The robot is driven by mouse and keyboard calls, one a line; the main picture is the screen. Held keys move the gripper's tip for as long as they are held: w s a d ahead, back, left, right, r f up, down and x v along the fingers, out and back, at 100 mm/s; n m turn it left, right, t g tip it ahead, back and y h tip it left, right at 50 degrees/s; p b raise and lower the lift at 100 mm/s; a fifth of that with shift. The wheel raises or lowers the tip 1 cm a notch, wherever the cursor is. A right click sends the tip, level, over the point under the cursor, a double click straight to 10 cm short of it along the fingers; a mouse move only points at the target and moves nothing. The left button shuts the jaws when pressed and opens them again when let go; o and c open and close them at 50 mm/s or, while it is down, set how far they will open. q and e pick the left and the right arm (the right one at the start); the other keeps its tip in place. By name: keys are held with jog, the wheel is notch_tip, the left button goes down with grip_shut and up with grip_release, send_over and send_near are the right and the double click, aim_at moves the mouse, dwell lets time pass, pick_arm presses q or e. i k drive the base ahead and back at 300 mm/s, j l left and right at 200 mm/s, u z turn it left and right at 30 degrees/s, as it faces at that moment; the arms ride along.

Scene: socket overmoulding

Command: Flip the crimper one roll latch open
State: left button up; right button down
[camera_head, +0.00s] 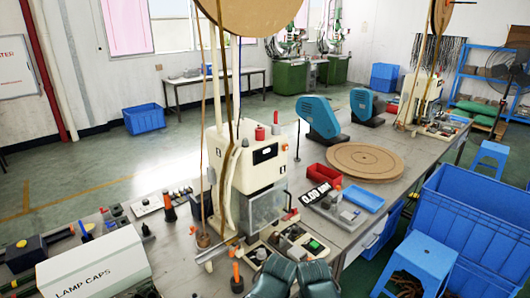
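A white crimping machine (258,160) stands upright on the near part of the long bench, with a dark display on its front and a clear guard below. A large tan roll (250,12) hangs above it, cut off by the top edge, and brown strips run down from it. I cannot make out a roll latch; the roll's centre is out of view. A second, similar white machine (422,98) stands farther back at the right, also with a roll above it. I cannot read which one is numbered one. Neither of my grippers can be seen.
Two dark teal glove-like shapes (293,279) lie at the bottom edge. A white LAMP CAPS box (92,262) is at lower left. A round brown disc (365,161), a red bin (322,175) and a blue tray (362,199) sit on the bench. A blue stool (424,256) stands right.

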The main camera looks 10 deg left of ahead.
aim_at(191, 227)
jog(key=i+l+u, duration=0.1)
jog(key=i+u, duration=0.15)
jog(key=u, duration=0.2)
jog(key=i+l+u, duration=0.15)
jog(key=u, duration=0.25)
jog(key=i+l+u, duration=0.25)
jog(key=u, duration=0.2)
